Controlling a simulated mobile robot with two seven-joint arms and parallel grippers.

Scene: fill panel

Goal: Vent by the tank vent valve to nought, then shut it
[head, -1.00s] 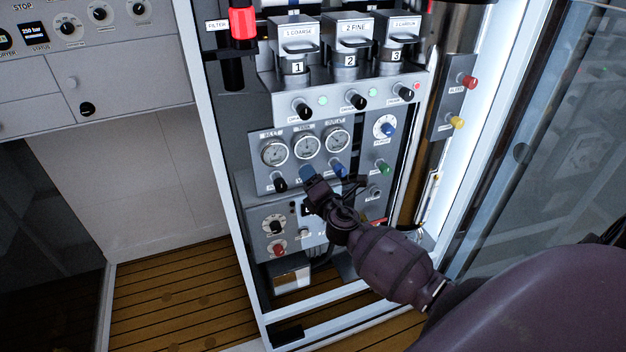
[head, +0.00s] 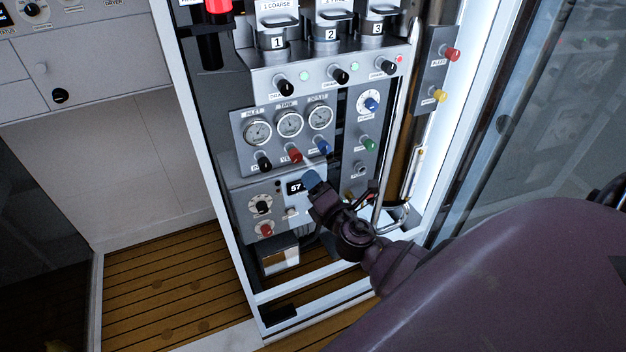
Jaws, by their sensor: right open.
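The red knob (head: 294,156) sits below the middle gauge, labelled TANK (head: 289,124), on the grey gauge panel. Its label is partly readable and seems to begin with V, fitting the vent valve. The tank gauge's needle is too small to read. My right gripper (head: 312,181), with blue fingertips, is open and empty. It appears just below and right of the red knob, apart from it, in front of the lower panel. My left gripper is out of view.
A black knob (head: 264,163) and a blue knob (head: 322,149) flank the red one closely. A green knob (head: 368,144) is to the right. A small display (head: 295,187) is partly hidden by my gripper. The cabinet's white frame (head: 212,150) stands at left.

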